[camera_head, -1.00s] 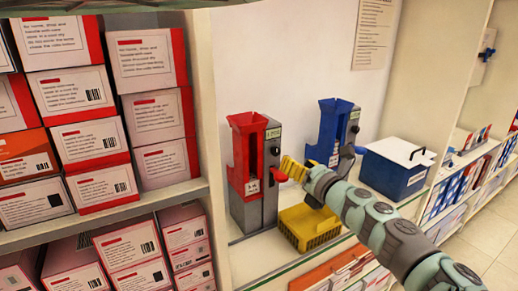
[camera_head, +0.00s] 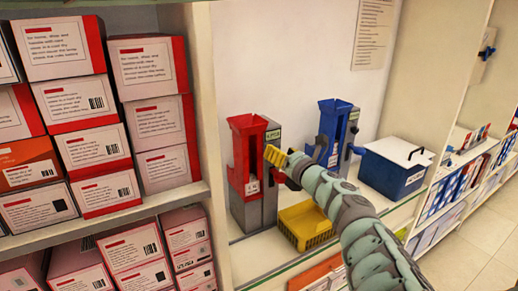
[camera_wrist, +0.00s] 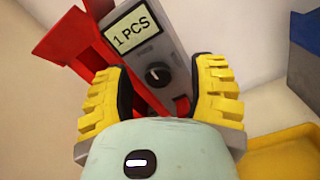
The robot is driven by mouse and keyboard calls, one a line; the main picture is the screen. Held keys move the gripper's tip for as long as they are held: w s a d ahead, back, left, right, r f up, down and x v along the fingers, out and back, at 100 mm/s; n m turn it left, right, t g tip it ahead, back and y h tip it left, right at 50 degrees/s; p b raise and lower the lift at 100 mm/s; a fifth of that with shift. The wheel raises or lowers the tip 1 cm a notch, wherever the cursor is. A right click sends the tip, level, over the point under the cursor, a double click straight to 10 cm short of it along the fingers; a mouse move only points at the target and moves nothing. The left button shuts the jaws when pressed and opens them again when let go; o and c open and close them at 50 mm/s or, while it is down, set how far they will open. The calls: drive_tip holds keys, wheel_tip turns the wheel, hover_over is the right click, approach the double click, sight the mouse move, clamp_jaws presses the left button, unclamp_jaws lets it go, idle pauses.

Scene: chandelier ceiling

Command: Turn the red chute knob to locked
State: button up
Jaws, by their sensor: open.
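The red chute dispenser (camera_head: 246,165) stands on the shelf, a red chute on a grey body. In the wrist view its grey panel (camera_wrist: 172,43) carries a "1 PCS" display and a black dial (camera_wrist: 157,75). My gripper (camera_head: 276,157) is open and empty in front of the dispenser. Contact cannot be told.
A yellow tray (camera_head: 307,224) sits below my arm. A blue chute dispenser (camera_head: 333,140) with a blue knob stands to the right, close to my arm. A blue box with a white lid (camera_head: 395,167) is farther right. Stacked cartons (camera_head: 150,115) fill the left shelves.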

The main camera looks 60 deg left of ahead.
drive_tip(key=shift+s+a, duration=0.15)
drive_tip(key=shift+a, duration=0.3)
drive_tip(key=shift+a+f, duration=0.15)
drive_tip(key=shift+a, duration=0.05)
drive_tip(key=shift+c, duration=0.2)
drive_tip(key=shift+d, duration=0.1)
clamp_jaws()
